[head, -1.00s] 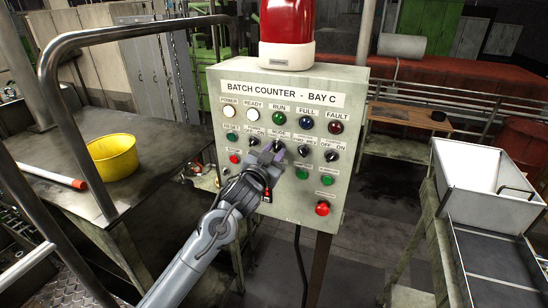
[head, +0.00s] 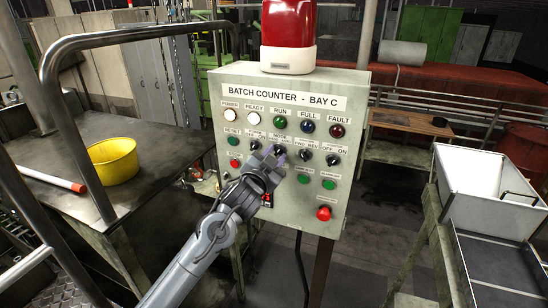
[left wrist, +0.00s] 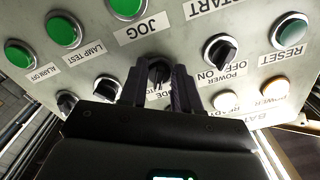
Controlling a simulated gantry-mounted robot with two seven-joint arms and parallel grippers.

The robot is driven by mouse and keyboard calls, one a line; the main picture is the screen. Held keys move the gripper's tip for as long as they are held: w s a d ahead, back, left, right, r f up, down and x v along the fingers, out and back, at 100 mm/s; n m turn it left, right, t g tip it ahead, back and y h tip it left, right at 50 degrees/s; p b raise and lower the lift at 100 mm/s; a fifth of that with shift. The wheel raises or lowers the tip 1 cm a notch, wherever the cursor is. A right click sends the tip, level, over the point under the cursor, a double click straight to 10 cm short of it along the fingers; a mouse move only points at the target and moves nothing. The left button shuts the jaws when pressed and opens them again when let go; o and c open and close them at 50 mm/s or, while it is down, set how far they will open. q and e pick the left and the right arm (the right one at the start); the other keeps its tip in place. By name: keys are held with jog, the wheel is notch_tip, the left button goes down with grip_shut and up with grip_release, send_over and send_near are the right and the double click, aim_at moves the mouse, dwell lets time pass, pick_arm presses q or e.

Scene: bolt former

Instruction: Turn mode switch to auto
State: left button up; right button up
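The mode switch (head: 279,150) is a black rotary knob under its small label, near the middle of the grey panel's switch row. In the left wrist view, which sees the panel upside down, the mode switch (left wrist: 158,70) sits between the two dark fingers of my left gripper (left wrist: 159,84). The fingers stand apart on either side of it, and contact cannot be made out. In the head view my left gripper (head: 273,161) is at the panel face and partly covers the switch area. The knob's pointing direction is unclear. My right gripper is not in view.
Other black selector knobs flank the switch closely, such as the power knob (left wrist: 220,52). Green buttons and a red mushroom button (head: 323,213) lie below. A red beacon (head: 288,35) tops the panel. A metal rail (head: 70,120) and a yellow bucket (head: 114,160) are at left.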

pick_arm(q)
jog(key=o, duration=0.3)
jog(key=shift+s, duration=0.1)
jog(key=shift+s+a+f, duration=0.1)
jog(key=shift+s+a, duration=0.15)
jog(key=shift+s, duration=0.2)
jog(key=shift+b+v, duration=1.55)
jog(key=shift+v, duration=3.25)
